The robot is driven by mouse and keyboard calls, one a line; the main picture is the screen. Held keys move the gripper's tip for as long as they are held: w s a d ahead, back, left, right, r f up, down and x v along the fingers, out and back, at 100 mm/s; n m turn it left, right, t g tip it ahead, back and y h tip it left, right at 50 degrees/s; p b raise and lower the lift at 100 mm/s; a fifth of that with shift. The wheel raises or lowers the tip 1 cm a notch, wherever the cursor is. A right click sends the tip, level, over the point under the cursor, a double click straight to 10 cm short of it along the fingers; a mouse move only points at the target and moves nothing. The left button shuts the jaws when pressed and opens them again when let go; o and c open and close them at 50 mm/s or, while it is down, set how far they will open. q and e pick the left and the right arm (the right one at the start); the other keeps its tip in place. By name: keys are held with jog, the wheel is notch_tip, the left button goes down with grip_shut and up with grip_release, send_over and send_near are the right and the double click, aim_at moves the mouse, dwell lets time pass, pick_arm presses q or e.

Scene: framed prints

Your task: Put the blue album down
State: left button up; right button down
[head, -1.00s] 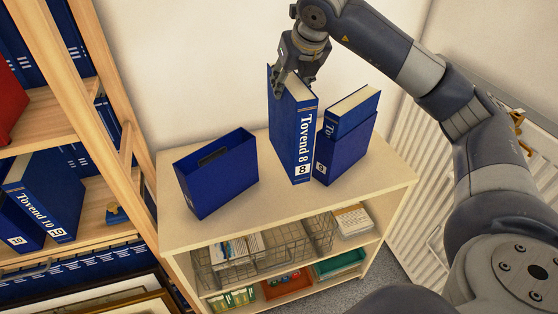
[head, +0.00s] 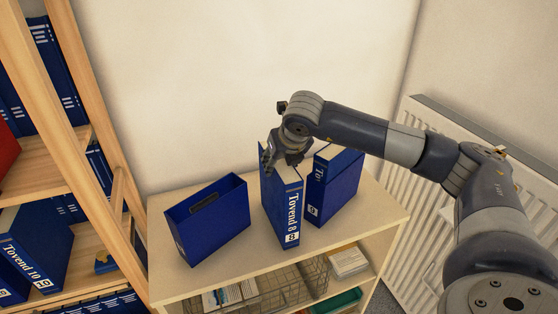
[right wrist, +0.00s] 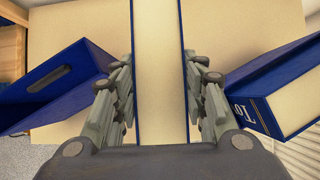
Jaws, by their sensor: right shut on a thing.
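The blue album (head: 281,205), its spine reading "Tovend 8", is upright above or on the pale top of a low cabinet (head: 170,285), close to its front edge. I cannot tell whether its bottom touches. My right gripper (head: 283,160) is shut on the album's upper part. In the right wrist view the album's cream page block (right wrist: 158,70) lies between the fingers (right wrist: 158,105). My left gripper is not in view.
An open, empty blue slipcase (head: 212,222) stands left of the album. Another blue album in its case (head: 335,190) stands close on the right. A wooden shelf (head: 85,130) with blue albums is at left, a white radiator (head: 470,165) at right.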

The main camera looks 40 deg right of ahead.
jog(key=shift+r, duration=0.1)
jog(key=c, duration=1)
grip_release()
jog(key=shift+a, duration=0.1)
jog(key=shift+o, duration=0.2)
jog(key=b+v, duration=0.2)
jog(key=v, duration=1)
